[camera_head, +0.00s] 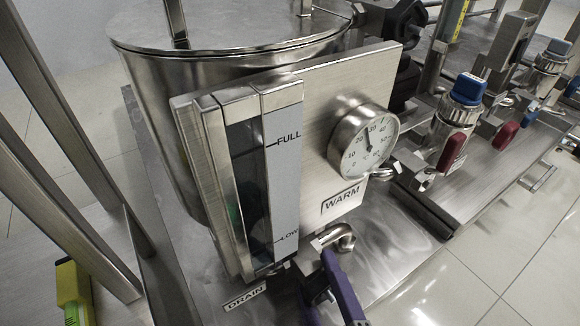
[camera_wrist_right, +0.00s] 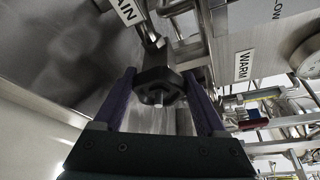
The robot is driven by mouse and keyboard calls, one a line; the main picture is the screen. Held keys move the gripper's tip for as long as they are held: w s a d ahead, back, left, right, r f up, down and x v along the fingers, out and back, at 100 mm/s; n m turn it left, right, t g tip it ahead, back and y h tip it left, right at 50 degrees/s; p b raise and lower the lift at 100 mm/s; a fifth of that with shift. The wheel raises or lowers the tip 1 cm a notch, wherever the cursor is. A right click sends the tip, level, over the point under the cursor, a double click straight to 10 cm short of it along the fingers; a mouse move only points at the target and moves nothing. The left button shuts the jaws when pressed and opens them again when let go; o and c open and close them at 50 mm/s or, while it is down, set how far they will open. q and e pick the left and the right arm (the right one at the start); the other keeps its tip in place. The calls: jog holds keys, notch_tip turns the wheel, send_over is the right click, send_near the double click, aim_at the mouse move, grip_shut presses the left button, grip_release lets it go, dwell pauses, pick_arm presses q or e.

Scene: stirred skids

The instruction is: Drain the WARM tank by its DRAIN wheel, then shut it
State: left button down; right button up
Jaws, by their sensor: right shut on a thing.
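The WARM tank (camera_head: 165,110) is a steel drum behind a steel panel with a WARM label (camera_head: 342,200). Its sight glass (camera_head: 250,190) has FULL and LOW marks; the glass looks dark with a faint green patch low down, and I cannot read the level surely. The DRAIN label (camera_head: 245,296) is at the panel's foot. In the right wrist view, the black DRAIN wheel (camera_wrist_right: 158,86) sits between the purple fingers of my right gripper (camera_wrist_right: 160,100), which is shut on it. My right gripper (camera_head: 335,285) partly hides the wheel in the head view. My left gripper is out of view.
A round dial (camera_head: 363,142) is on the panel, its needle near 30. A bent steel pipe (camera_head: 335,240) is close to my right gripper. Blue-handled (camera_head: 468,88) and red-handled (camera_head: 452,150) valves stand at right. A yellow object (camera_head: 72,290) is at lower left.

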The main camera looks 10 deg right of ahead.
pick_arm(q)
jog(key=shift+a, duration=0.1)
pick_arm(e)
jog(key=o, duration=1.3)
pick_arm(q)
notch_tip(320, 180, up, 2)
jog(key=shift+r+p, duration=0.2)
jog(key=shift+p, duration=1)
pick_arm(e)
jog(key=s, duration=0.3)
jog(key=s+r, duration=0.1)
jog(key=s, duration=0.2)
jog(key=s+r, duration=0.1)
jog(key=s, duration=0.3)
jog(key=shift+w, duration=0.1)
